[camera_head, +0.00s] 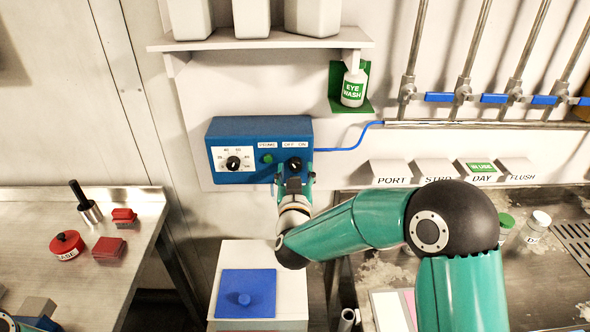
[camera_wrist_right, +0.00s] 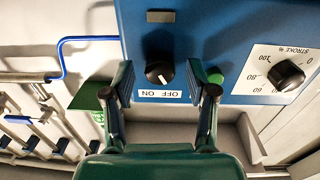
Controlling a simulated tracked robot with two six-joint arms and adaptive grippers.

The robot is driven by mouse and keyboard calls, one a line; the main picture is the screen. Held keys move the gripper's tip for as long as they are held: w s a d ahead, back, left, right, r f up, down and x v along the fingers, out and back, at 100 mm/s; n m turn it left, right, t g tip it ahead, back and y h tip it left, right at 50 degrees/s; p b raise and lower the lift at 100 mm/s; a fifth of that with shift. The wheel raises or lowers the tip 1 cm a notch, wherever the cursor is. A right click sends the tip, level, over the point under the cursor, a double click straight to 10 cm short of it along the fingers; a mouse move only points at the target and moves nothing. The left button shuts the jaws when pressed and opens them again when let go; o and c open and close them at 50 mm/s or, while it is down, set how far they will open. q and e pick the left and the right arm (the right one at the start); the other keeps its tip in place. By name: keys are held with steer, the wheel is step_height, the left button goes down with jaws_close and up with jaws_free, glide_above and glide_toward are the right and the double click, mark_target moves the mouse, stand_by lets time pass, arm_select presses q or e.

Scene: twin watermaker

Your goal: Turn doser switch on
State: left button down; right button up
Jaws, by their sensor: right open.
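The blue doser box (camera_head: 259,176) is mounted on the wall. Its black switch knob (camera_head: 295,164) sits under the OFF and ON labels at the right end. The knob also shows in the right wrist view (camera_wrist_right: 159,72), which sees the box upside down; its small white mark appears to lean toward OFF. My right gripper (camera_head: 294,184) is just below and in front of the knob. In the wrist view its fingers (camera_wrist_right: 164,86) are open, one each side of the knob, with no clear contact. Only dark parts at the bottom-left corner hint at my left arm; its fingers are unclear.
A green prime button (camera_head: 267,158) and a stroke dial (camera_head: 233,163) sit left of the switch. An eye wash bottle (camera_head: 353,87) and blue-handled valves (camera_head: 439,97) are to the right. A white stand with a blue lidded plate (camera_head: 246,293) is below.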

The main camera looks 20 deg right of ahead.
jaws_close()
steer(key=shift+f+m+b, duration=0.1)
steer(key=shift+m+b, duration=0.2)
steer(key=shift+b, duration=0.45)
steer(key=m+b, duration=0.7)
steer(key=b, duration=0.4)
steer(key=shift+f+m, duration=0.1)
steer(key=shift+m, duration=0.3)
steer(key=shift+r+m+b, duration=0.2)
steer(key=shift+m+b, duration=1.5)
jaws_free()
steer(key=shift+d, duration=0.1)
